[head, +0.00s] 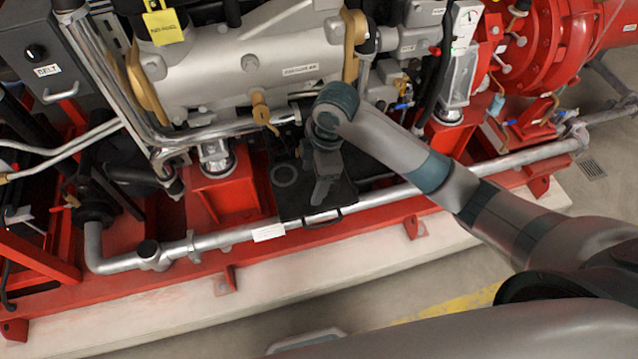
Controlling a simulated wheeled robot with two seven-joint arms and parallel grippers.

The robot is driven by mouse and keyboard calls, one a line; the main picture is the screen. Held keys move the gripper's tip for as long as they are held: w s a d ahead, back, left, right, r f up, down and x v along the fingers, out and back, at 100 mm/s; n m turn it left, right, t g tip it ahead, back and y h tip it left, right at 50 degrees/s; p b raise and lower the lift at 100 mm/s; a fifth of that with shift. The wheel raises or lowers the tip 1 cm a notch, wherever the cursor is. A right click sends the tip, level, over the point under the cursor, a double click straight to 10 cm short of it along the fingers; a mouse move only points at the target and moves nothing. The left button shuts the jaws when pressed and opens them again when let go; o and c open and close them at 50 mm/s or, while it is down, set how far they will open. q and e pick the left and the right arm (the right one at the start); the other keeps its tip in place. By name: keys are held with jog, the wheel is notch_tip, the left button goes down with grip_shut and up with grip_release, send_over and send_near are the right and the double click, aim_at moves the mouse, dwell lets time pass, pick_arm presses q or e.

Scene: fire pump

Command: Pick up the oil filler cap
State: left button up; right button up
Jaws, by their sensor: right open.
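My right gripper (321,192) hangs fingers down over a black tray (292,207) on the front of the red pump frame. It is dark against the dark tray, and nothing shows clearly between its fingers. A dark round shape (285,174) is on the tray, just left of the gripper and apart from it. A gold-coloured fitting (261,108) stands out from the grey engine (230,75), above and left of the gripper. I cannot tell for sure which part is the oil filler cap. My right wrist hides part of the engine front. My left gripper is out of view.
A silver pipe (380,198) runs along the front of the red frame (222,198). A grey control box (45,60) is at the upper left and a large red pump housing (548,50) at the upper right. The floor in front of the pale plinth (150,307) looks mostly clear.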

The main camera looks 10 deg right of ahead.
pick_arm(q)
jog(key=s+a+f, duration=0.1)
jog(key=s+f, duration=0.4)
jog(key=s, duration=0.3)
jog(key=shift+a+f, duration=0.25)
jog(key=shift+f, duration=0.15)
pick_arm(e)
jog(key=w+d+r+n+h, duration=0.1)
jog(key=w+d+r+n, duration=0.1)
jog(key=w+d+r, duration=0.3)
jog(key=shift+w+r+g+h, duration=0.3)
jog(key=shift+w+r+h, duration=0.15)
jog(key=shift+r, duration=0.3)
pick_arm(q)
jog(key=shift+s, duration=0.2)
pick_arm(e)
jog(key=shift+f, duration=0.1)
notch_tip(320, 180, down, 11)
jog(key=shift+d+r+p, duration=0.1)
jog(key=shift+p, duration=1.05)
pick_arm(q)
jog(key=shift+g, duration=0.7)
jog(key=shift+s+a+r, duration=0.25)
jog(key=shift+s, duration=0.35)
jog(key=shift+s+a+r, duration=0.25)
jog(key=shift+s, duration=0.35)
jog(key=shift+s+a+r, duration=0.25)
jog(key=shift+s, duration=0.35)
pick_arm(e)
jog(key=shift+f, duration=0.6)
